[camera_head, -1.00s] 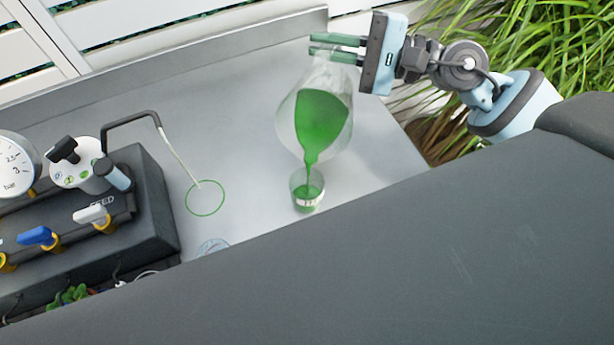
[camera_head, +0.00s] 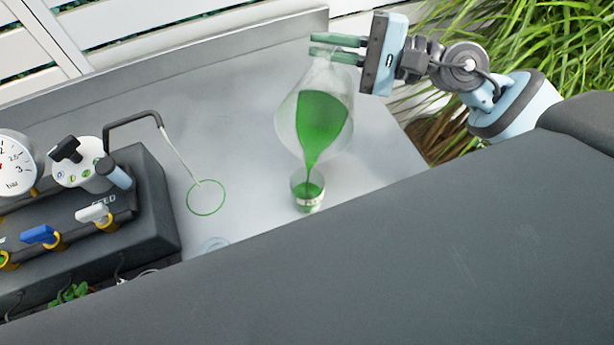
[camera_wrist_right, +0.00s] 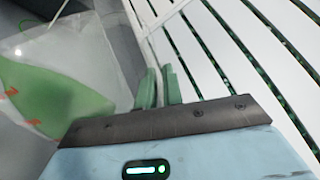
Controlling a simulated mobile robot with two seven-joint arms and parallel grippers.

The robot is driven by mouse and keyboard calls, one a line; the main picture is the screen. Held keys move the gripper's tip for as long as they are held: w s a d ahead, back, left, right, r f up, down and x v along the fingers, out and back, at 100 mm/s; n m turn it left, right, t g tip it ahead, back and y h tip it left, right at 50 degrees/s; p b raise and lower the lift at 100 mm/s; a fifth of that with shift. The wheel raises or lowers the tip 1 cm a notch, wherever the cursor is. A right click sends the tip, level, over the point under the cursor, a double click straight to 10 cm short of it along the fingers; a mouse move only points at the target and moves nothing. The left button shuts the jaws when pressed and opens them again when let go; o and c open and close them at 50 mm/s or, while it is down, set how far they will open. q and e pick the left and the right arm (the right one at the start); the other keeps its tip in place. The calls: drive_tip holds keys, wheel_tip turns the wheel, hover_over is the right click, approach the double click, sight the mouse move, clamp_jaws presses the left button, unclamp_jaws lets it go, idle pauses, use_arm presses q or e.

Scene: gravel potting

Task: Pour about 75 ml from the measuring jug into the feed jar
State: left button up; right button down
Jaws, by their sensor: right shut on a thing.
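The clear measuring jug (camera_head: 322,120) holds green liquid and is tilted, its lip down over the feed jar (camera_head: 307,192). A green stream runs from the jug into the jar. The small clear jar stands on the bench and has green liquid in it; its exact level is hard to read. My right gripper (camera_head: 335,46) is shut on the jug at its upper end. In the right wrist view, the jug (camera_wrist_right: 60,85) is left of the green fingers (camera_wrist_right: 158,88). My left gripper is not in view.
A dark valve block (camera_head: 150,205) with coloured levers and a gauge (camera_head: 14,165) stands at the left. A bent pipe (camera_head: 133,118) reaches over a green ring (camera_head: 206,198) on the grey bench (camera_head: 235,120). A large dark surface covers the lower right.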

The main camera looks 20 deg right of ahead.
sight(322, 97)
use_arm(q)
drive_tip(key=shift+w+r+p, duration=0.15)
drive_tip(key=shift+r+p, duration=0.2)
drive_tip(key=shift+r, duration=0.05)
use_arm(e)
drive_tip(key=shift+s+a+r+n, duration=0.25)
drive_tip(key=shift+s+r+n, duration=0.05)
drive_tip(key=shift+r+n, duration=0.15)
idle(1.1)
